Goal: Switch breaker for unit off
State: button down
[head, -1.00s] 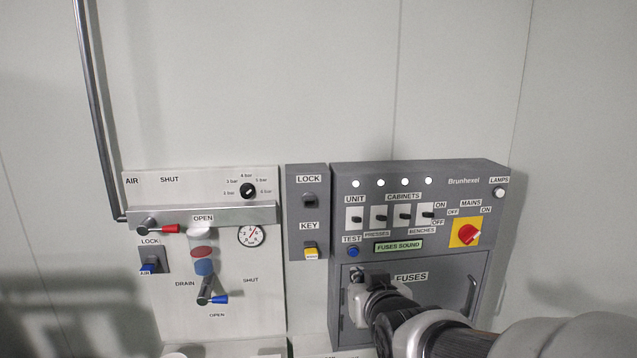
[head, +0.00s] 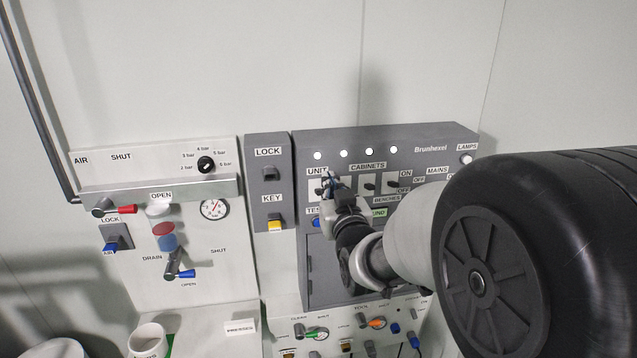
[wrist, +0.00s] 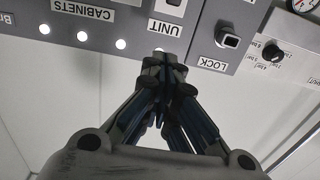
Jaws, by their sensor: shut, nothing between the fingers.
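The grey Brunhexel panel (head: 425,140) is on the wall, with the UNIT label (head: 316,171) at its upper left. The white plate of the unit breaker (head: 314,187) shows partly below that label; my gripper covers much of it, so its toggle's position cannot be told. My gripper (head: 330,182) is shut and empty, its tips close in front of the panel at the unit breaker. In the wrist view, turned upside down, the fingertips (wrist: 162,58) lie over the panel's edge just below the UNIT label (wrist: 166,28). Contact cannot be told.
Cabinet breakers (head: 369,186) stand right of the gripper. Several white lamps (head: 368,151) are lit above. The LOCK box (head: 268,153) is close on the left, the air board (head: 125,170) farther left. My arm hides the mains switch.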

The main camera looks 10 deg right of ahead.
jog(key=p, duration=0.1)
send_near(318, 175)
jog(key=w+r, duration=0.4)
jog(key=w, duration=0.1)
notch_tip(318, 175, down, 3)
jog(key=shift+s+f, duration=0.2)
jog(key=shift+f, duration=0.3)
jog(key=shift+w+f+b, duration=0.1)
jog(key=shift+f+b, duration=0.05)
jog(key=shift+b, duration=0.4)
